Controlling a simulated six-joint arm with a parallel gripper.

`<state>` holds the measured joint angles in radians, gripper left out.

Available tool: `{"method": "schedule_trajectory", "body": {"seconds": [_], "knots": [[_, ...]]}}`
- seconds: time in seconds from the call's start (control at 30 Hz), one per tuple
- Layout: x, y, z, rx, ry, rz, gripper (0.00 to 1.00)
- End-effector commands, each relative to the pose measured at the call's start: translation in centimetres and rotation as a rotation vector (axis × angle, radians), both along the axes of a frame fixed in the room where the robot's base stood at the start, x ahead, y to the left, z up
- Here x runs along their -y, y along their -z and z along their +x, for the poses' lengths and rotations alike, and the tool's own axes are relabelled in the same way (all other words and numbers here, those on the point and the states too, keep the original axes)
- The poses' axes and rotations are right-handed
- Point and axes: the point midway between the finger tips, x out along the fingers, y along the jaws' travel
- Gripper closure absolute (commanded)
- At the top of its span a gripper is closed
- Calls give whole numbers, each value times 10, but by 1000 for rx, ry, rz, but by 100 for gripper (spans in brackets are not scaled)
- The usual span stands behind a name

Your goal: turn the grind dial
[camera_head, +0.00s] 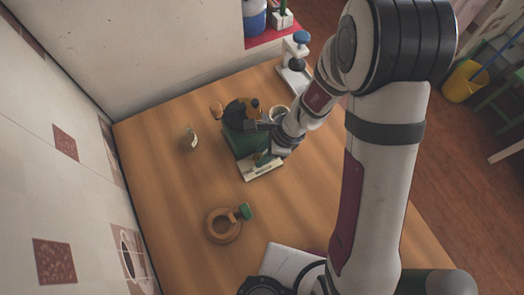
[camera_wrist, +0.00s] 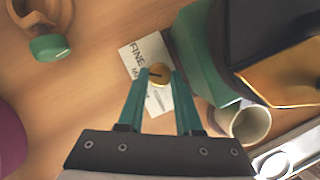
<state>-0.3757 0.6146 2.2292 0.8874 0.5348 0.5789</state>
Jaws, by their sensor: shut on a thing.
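The grind dial (camera_wrist: 159,76) is a small round gold knob with a dark line across its face. It sits between my gripper's two green fingers (camera_wrist: 158,82) in the wrist view, and they are shut on it. It stands out from the green grinder (camera_wrist: 197,55), in front of a white card (camera_wrist: 136,58) with printing that reads "FINE". The grinder (camera_head: 240,142) also shows in the head view with a dark and gold top. My gripper (camera_head: 263,158) is at its front right side there. The dial is not clear in the head view.
A cup (camera_wrist: 250,122) stands close beside the grinder. A wooden ring holder with a green-ended handle (camera_head: 222,226) is nearer on the counter. A small pale object (camera_head: 190,138) stands to the left. A white press-like device (camera_head: 294,75) is at the back. Wood around the ring holder is clear.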

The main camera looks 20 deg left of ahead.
Motion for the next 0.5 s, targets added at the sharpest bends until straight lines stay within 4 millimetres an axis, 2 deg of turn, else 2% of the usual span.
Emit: {"method": "schedule_trajectory", "body": {"seconds": [0.5], "knots": [[1,0,-3,0,334,0,100]]}}
